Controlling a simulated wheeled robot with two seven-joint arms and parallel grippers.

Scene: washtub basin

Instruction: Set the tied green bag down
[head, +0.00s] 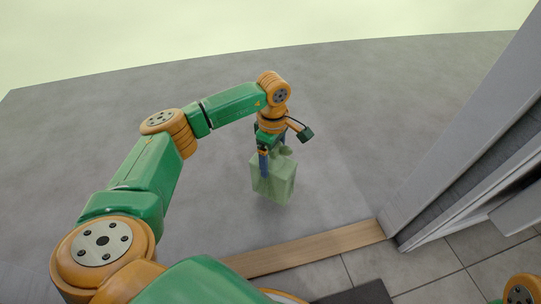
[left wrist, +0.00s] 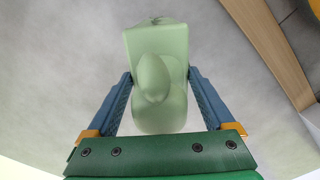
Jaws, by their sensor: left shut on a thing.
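The tied green bag (head: 273,180) is pale green and boxy, with a knotted top. It hangs upright below my left gripper (head: 268,158), over the grey floor in the head view. In the left wrist view the bag (left wrist: 157,70) sits between the two blue fingers of my left gripper (left wrist: 160,98), with its knot toward the camera. The left gripper is shut on the bag near its knot. I cannot tell whether the bag's base touches the floor. My right gripper is not in view; only a bit of orange arm shows at the lower right.
A wooden threshold strip (head: 310,248) crosses the floor in front of the bag. A grey door frame (head: 465,130) stands at the right. Tiled floor (head: 420,272) and a dark mat (head: 355,294) lie on the near side. The grey floor around the bag is clear.

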